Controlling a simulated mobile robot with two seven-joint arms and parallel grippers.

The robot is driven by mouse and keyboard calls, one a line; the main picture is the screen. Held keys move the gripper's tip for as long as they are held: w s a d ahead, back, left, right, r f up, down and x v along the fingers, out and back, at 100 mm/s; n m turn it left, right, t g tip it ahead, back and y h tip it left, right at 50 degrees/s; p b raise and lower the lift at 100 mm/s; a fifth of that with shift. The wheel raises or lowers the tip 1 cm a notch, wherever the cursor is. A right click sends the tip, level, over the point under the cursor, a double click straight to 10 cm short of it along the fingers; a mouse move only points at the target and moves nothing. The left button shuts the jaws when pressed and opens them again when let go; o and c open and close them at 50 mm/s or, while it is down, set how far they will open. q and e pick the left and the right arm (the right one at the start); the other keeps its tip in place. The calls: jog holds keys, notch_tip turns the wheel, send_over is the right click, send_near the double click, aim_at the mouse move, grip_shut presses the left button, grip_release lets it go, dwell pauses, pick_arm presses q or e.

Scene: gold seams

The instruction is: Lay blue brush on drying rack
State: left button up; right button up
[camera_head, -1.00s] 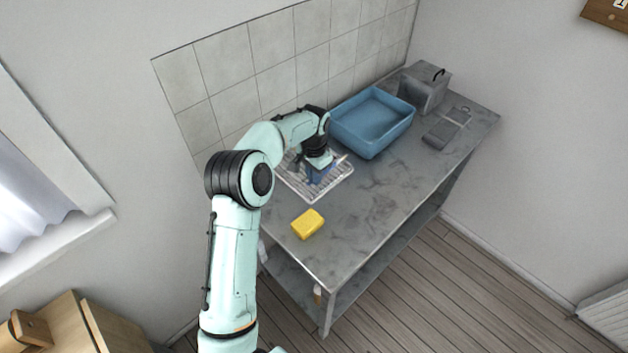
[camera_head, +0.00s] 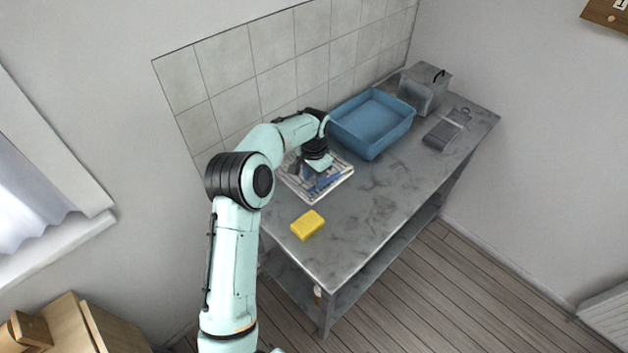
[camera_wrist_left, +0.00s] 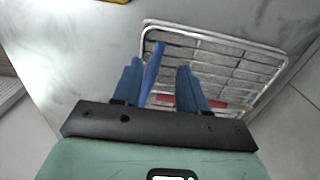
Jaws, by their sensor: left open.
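The drying rack (camera_head: 343,180) is a pale wire tray at the back left of the metal table; its wire rim also shows in the left wrist view (camera_wrist_left: 225,38). The blue brush (camera_wrist_left: 152,68) lies on the rack, seen between my left fingers and nearer the left one. In the head view, the brush (camera_head: 328,182) shows just beyond my fingers. My left gripper (camera_wrist_left: 158,74) is open, with its two blue fingers apart, low over the rack. The fingers and wrist hide part of the brush. My right gripper is not in view.
A red item (camera_wrist_left: 180,101) lies on the rack's wires. A yellow sponge (camera_head: 308,224) lies near the table's front left. A blue basin (camera_head: 372,148) stands right of the rack, with a grey box (camera_head: 424,88) and dark flat item (camera_head: 440,134) beyond. The table's front middle is clear.

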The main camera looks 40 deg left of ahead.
pick_arm(q)
notch_tip(320, 180, up, 10)
jog(key=p, duration=0.1)
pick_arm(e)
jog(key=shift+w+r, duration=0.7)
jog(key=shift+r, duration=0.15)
